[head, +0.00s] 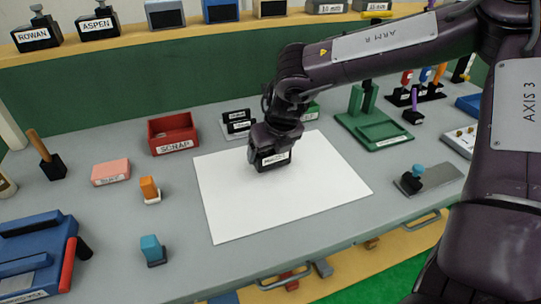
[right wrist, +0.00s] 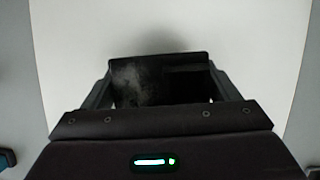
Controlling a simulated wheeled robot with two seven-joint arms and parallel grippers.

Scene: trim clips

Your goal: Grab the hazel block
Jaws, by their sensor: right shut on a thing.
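My right gripper (head: 272,150) is over the back part of the white sheet (head: 270,205), pointing down. It is shut on a dark block (head: 272,160) with a white label on its front; the lettering is too small to read surely. In the right wrist view the dark block (right wrist: 160,80) fills the space between the two fingers, with the sheet behind it. I cannot tell whether the block touches the sheet or hangs just above it. My left gripper is not in view.
A red scrap box (head: 172,134), small labelled black blocks (head: 237,122) and a green fixture (head: 375,130) stand behind the sheet. The shelf holds ROWAN (head: 36,36) and ASPEN (head: 98,24) blocks. The sheet's front is clear.

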